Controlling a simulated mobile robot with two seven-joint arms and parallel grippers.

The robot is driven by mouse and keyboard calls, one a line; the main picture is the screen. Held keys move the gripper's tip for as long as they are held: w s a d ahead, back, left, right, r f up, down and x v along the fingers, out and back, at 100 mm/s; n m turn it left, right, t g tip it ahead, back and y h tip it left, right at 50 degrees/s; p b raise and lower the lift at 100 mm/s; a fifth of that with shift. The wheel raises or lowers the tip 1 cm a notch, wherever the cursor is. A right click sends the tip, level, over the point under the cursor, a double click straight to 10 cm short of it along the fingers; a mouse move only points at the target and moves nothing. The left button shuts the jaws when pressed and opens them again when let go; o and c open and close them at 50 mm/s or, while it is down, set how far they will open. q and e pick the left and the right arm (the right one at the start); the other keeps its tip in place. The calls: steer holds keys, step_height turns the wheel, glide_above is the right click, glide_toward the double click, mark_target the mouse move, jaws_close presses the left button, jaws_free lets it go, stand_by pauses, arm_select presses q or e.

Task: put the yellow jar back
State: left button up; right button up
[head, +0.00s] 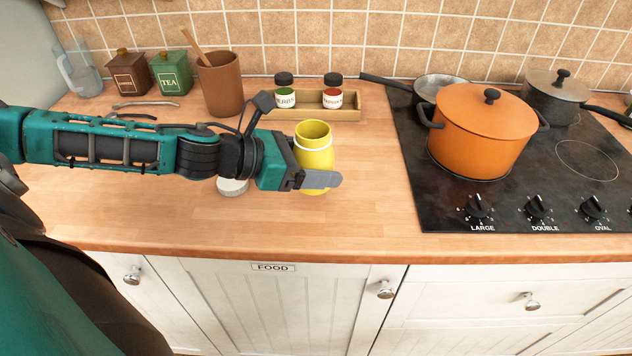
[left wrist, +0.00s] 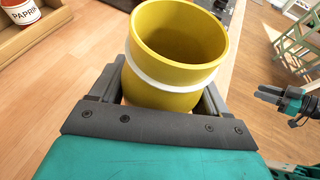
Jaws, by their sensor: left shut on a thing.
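The yellow jar (head: 313,150) is an open-topped jar with a white band below its rim. It is upright, in front of the wooden rack. My left gripper (head: 318,178) is shut on it, with a finger on each side in the left wrist view, where the jar (left wrist: 178,45) looks empty. I cannot tell whether its base touches the worktop. A wooden rack (head: 350,114) at the wall holds a herbs jar (head: 284,92) and a paprika jar (head: 332,92). My right gripper (left wrist: 268,93) shows small at the right of the left wrist view, away from the jar.
A white round thing (head: 232,187) is partly hidden under my left arm. A brown pot (head: 220,88), tins and a glass jug stand at the back left. An orange pot (head: 480,135) and other pans are on the hob (head: 430,195). The front worktop is clear.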

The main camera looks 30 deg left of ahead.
arm_select(q)
step_height(320, 180, down, 4)
steer(key=shift+f+b, duration=0.15)
steer(key=shift+b, duration=0.35)
